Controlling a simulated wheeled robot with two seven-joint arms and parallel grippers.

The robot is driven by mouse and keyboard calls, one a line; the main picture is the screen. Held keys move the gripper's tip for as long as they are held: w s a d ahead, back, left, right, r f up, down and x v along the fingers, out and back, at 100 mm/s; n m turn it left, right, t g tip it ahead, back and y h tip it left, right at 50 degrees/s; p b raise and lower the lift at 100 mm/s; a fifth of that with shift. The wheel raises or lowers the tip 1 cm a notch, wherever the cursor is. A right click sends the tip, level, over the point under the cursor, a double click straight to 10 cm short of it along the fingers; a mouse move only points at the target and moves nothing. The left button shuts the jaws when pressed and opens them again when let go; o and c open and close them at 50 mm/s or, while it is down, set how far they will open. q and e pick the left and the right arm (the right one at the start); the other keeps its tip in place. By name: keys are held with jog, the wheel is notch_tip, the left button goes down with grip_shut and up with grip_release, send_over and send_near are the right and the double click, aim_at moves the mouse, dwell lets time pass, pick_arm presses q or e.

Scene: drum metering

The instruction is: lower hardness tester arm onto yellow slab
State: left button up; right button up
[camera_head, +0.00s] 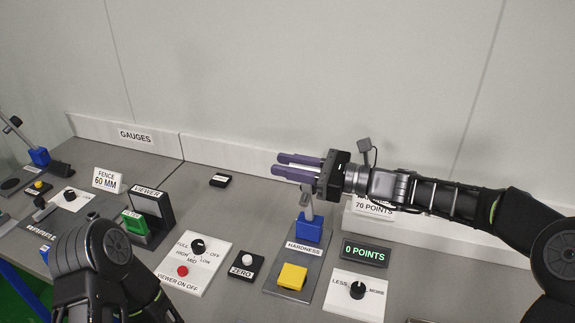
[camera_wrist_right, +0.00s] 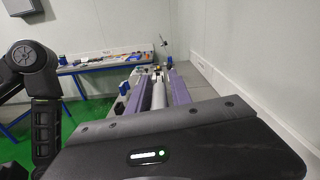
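The yellow slab (camera_head: 292,277) lies on the grey base plate (camera_head: 275,283) labelled HARDNESS in the head view. The tester's blue block (camera_head: 309,229) stands behind the slab. Its grey arm (camera_head: 308,207) rises steeply from the block, and its upper part is hidden by my right gripper (camera_head: 292,167). The purple fingers point left and are apart, above the block. In the right wrist view, a grey bar (camera_wrist_right: 158,95) shows between the fingers; I cannot tell whether they touch it. My left arm is at lower left, with its gripper out of view.
A 0 POINTS display (camera_head: 365,253) and a LESS/MORE knob panel (camera_head: 356,293) are right of the tester. A ZERO button box (camera_head: 245,267) and a viewer panel (camera_head: 194,262) are left. A 70 POINTS sign (camera_head: 373,208) stands behind, near the white wall.

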grip_shut()
dwell(1.1)
